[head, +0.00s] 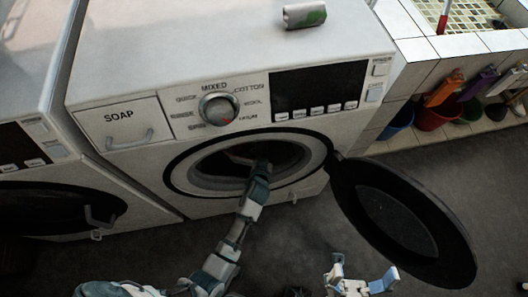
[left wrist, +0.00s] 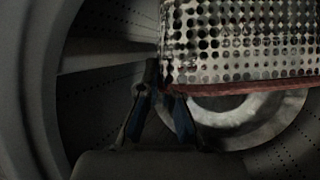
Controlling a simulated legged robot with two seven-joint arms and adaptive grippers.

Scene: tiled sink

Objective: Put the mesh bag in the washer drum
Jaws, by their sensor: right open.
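The mesh bag (left wrist: 245,42) is a white, perforated piece with a red lower edge, in the upper right of the left wrist view. It is inside the washer drum (left wrist: 95,95), whose round opening (head: 205,168) shows in the head view. My left gripper (left wrist: 162,85) reaches through the opening and is shut on the bag's near left corner; its fingertips are partly hidden. In the head view the bag is mostly hidden in the dark drum behind my left wrist. My right gripper (head: 363,272) is open and empty, low in front of the washer.
The washer's round door (head: 400,220) hangs open to the right of the opening, close to my right gripper. A can (head: 304,15) lies on the washer's top. Another washer (head: 50,190) stands at left. Buckets (head: 432,118) and a tiled sink (head: 470,45) are at right.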

